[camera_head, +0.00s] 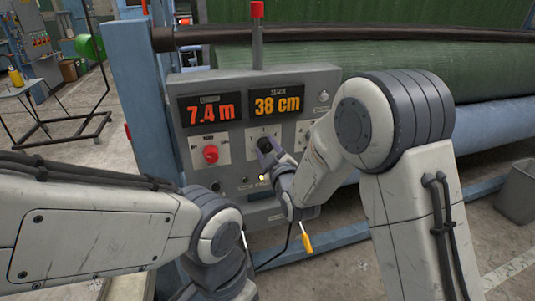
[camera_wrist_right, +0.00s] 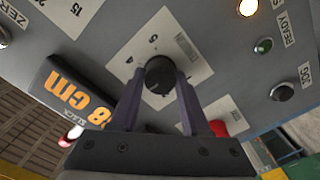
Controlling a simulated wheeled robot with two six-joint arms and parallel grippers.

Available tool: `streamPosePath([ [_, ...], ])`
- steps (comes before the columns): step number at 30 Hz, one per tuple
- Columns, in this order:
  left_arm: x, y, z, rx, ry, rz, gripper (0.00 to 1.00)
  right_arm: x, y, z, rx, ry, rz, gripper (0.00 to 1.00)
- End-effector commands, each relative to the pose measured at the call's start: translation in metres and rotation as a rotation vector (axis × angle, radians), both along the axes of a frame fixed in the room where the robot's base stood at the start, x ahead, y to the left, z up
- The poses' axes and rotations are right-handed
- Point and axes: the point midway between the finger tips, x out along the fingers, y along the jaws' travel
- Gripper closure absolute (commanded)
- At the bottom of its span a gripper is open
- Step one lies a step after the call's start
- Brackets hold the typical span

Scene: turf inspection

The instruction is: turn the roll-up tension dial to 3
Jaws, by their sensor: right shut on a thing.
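The tension dial is a small black knob (camera_wrist_right: 160,72) on a pale square plate (camera_wrist_right: 196,63) on the grey control panel (camera_head: 333,80). My right gripper (camera_wrist_right: 161,80) is shut on the knob, one finger on each side. In the head view the gripper (camera_head: 266,150) reaches the knob below the right-hand display, and my right arm covers part of the panel. A 5 shows on the plate in the wrist view; the fingers hide other marks, and I cannot tell the dial's setting. My left arm crosses the lower left of the head view, its gripper out of view.
Two displays read 7.4 m (camera_head: 210,113) and 38 cm (camera_head: 276,103). A red knob (camera_head: 210,153) sits left of the dial. A yellow-handled tool (camera_head: 307,242) hangs below the panel. A green turf roll (camera_head: 290,58) lies behind; a grey bin (camera_head: 518,190) stands at right.

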Motion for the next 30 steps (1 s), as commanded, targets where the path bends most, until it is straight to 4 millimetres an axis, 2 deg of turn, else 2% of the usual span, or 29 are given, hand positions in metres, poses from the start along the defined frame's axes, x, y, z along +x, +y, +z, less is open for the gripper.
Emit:
streamPosePath([
  [6,0.0001,0.0000,-0.0062,0.000,0.000,0.000,1.00,0.0000,-0.0003,-0.0006,-0.050,-0.016,-0.001,1.00],
  [20,0.0001,0.0000,-0.0065,0.000,0.000,0.000,1.00,0.0001,-0.0002,-0.0004,-0.063,-0.019,-0.001,1.00],
  [21,0.0001,0.0000,-0.0065,0.000,0.000,0.000,1.00,0.0001,-0.0002,-0.0004,-0.063,-0.019,-0.001,0.50],
  [23,0.0001,0.0000,-0.0065,0.000,0.000,0.000,1.00,0.0000,-0.0001,-0.0003,-0.063,-0.019,-0.001,0.27],
  [24,0.0001,0.0000,-0.0065,0.000,0.000,0.000,1.00,0.0000,-0.0001,-0.0003,-0.063,-0.020,-0.001,0.24],
  [30,0.0000,0.0000,-0.0066,0.000,0.000,0.000,1.00,0.0000,0.0002,-0.0002,-0.063,-0.020,-0.001,0.24],
])
